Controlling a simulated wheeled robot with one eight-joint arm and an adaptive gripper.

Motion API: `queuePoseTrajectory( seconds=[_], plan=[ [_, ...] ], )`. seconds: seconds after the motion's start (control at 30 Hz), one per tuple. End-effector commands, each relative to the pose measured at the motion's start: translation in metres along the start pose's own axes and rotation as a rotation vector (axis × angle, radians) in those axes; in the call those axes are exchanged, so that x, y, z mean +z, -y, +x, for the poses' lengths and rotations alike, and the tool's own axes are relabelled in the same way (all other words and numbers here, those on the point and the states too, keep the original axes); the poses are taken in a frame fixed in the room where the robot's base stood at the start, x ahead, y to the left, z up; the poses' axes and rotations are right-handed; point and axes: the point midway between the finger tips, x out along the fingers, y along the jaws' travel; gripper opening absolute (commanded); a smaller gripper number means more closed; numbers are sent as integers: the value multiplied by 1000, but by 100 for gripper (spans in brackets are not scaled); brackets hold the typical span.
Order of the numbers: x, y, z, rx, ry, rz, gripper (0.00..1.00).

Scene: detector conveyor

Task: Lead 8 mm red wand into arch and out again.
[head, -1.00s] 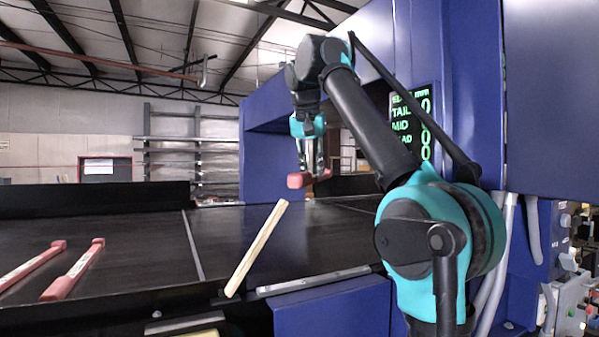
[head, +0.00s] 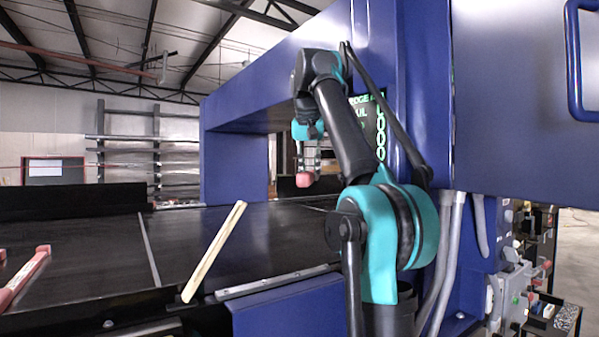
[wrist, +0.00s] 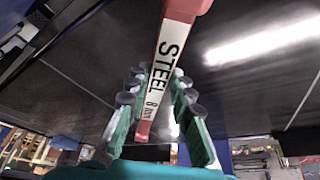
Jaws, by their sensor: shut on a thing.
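The red wand (wrist: 163,62) has a white label reading STEEL 8 mm. In the wrist view it runs between the fingers of my gripper (wrist: 158,84), which is shut on it. In the head view only the red end of the wand (head: 304,180) shows below my gripper (head: 308,166), pointing roughly toward the camera; the rest is hidden behind it. The blue arch (head: 236,166) spans the black conveyor belt (head: 95,240). My gripper holds the wand above the belt at the arch opening. I cannot tell how far inside the wand reaches.
Another red and white wand (head: 24,277) lies on the belt at the left edge. A lit green display (head: 381,135) is on the arch, partly behind my arm.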

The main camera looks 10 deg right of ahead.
Motion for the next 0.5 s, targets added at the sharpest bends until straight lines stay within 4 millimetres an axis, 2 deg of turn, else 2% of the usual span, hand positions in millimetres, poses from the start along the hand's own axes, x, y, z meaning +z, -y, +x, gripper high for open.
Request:
queuePoseTrajectory(
  seconds=[0.1,0.5],
  plan=[
    [-9,-12,4,1,-1,3,0],
    [20,27,-8,-1,-1,-4,0]
  ],
)
